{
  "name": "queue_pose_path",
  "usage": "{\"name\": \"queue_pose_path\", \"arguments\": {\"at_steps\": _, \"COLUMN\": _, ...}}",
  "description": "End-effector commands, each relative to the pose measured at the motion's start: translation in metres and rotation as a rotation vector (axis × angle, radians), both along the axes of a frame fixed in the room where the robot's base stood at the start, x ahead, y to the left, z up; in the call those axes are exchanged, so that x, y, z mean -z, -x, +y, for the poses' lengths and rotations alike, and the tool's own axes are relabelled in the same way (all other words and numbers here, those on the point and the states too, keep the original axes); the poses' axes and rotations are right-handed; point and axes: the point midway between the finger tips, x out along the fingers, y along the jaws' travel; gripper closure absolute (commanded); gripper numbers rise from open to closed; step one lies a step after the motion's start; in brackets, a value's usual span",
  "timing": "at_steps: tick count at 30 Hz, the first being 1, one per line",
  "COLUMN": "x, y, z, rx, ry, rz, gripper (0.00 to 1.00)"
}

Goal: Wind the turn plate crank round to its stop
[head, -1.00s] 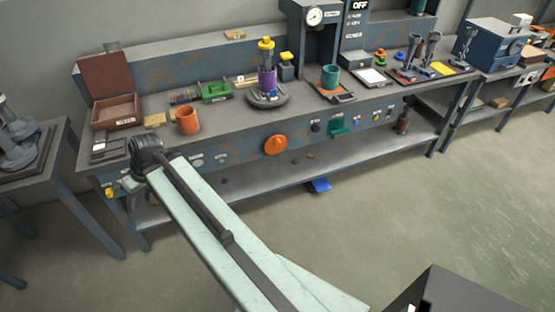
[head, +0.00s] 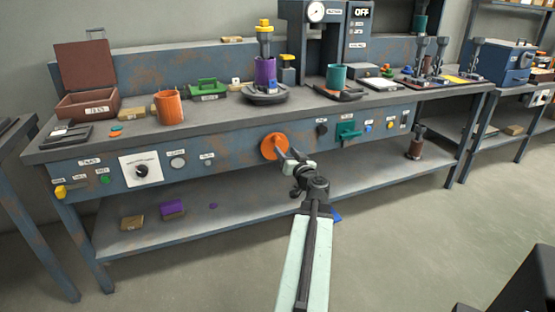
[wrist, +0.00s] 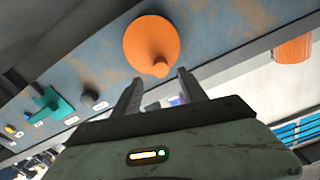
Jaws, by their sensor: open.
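The crank is an orange disc (head: 274,146) on the bench's front panel, below the dark round turn plate (head: 266,98). In the wrist view the orange disc (wrist: 147,38) fills the upper middle, with a short orange knob (wrist: 161,69) sticking out toward me. My gripper (wrist: 159,77) is open, its two dark fingers apart, with the knob between or just beyond the tips; contact cannot be told. In the head view my gripper (head: 289,154) is at the disc's right edge. A purple cup (head: 265,70) with a yellow-topped piece stands on the plate.
A teal handle (head: 348,131) and a dark knob (head: 321,129) sit on the panel right of the disc. An orange mug (head: 169,108) stands on the bench top at left. A lower shelf (head: 240,190) runs beneath.

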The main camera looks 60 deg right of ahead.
Motion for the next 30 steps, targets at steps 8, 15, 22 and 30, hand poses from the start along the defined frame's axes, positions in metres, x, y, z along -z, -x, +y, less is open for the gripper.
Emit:
{"name": "queue_pose_path", "arguments": {"at_steps": 8, "x": -0.002, "y": -0.01, "z": -0.009, "rx": 0.0, "ry": 0.0, "rz": 0.0, "gripper": 0.5}}
{"name": "queue_pose_path", "arguments": {"at_steps": 15, "x": -0.002, "y": -0.046, "z": -0.035, "rx": -0.002, "ry": 0.0, "rz": 0.0, "gripper": 0.5}}
{"name": "queue_pose_path", "arguments": {"at_steps": 22, "x": -0.002, "y": -0.064, "z": -0.047, "rx": -0.002, "ry": -0.001, "rz": 0.0, "gripper": 0.5}}
{"name": "queue_pose_path", "arguments": {"at_steps": 30, "x": -0.002, "y": -0.063, "z": -0.046, "rx": -0.002, "ry": -0.001, "rz": 0.0, "gripper": 0.78}}
